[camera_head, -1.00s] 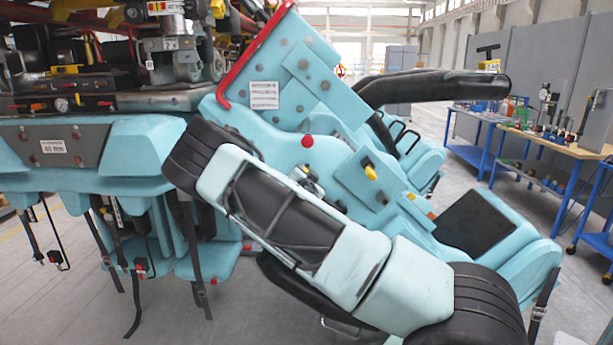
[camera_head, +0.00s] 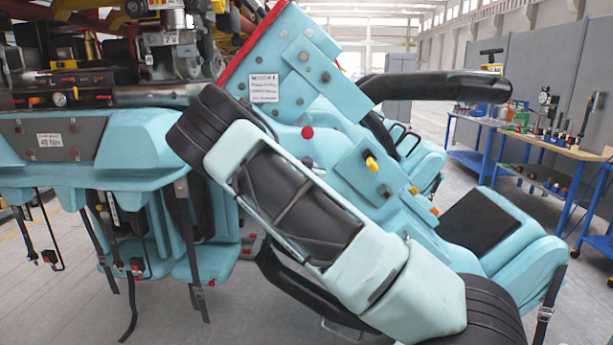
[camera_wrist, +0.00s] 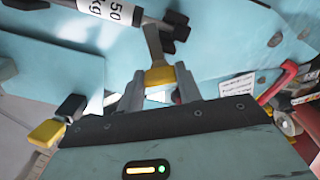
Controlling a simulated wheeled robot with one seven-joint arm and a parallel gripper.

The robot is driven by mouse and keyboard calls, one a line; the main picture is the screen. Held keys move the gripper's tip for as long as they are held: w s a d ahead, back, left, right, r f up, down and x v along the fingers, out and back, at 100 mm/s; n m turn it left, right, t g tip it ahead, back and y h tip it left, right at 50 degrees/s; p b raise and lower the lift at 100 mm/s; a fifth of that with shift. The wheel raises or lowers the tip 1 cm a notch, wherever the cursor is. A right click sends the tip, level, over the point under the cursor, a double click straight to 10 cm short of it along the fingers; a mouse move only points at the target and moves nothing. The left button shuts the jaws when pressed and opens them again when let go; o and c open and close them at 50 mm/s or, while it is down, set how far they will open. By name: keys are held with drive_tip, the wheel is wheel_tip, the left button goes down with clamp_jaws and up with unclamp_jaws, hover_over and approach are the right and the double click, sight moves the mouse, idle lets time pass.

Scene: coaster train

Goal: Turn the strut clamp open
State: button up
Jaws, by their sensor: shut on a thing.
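In the wrist view my gripper (camera_wrist: 159,82) has its two grey fingers on either side of the yellow end of the strut clamp's lever (camera_wrist: 158,75), shut on it. The lever's grey shank runs up to a dark clamp body (camera_wrist: 172,38) beside a strut (camera_wrist: 110,12) with a white "50 kg" label. How far the clamp is turned I cannot tell. In the head view my arm crosses the middle and hides the gripper and the clamp.
A second yellow grip (camera_wrist: 45,132) lies left of my gripper. A red bar (camera_wrist: 278,82) is at right. In the head view the teal coaster car (camera_head: 300,80) surrounds my arm; a black padded bar (camera_head: 435,88) sticks out right. Workbenches (camera_head: 560,145) stand far right.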

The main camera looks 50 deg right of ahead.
drive_tip(key=n+b, duration=0.5)
drive_tip(key=n, duration=0.6)
drive_tip(key=shift+f, duration=0.1)
drive_tip(key=shift+n, duration=0.4)
drive_tip(key=o, duration=1)
drive_tip(key=shift+a, duration=0.1)
drive_tip(key=b+v, duration=0.2)
drive_tip(key=v, duration=1.5)
drive_tip(key=shift+s+b, duration=0.25)
drive_tip(key=shift+b, duration=0.1)
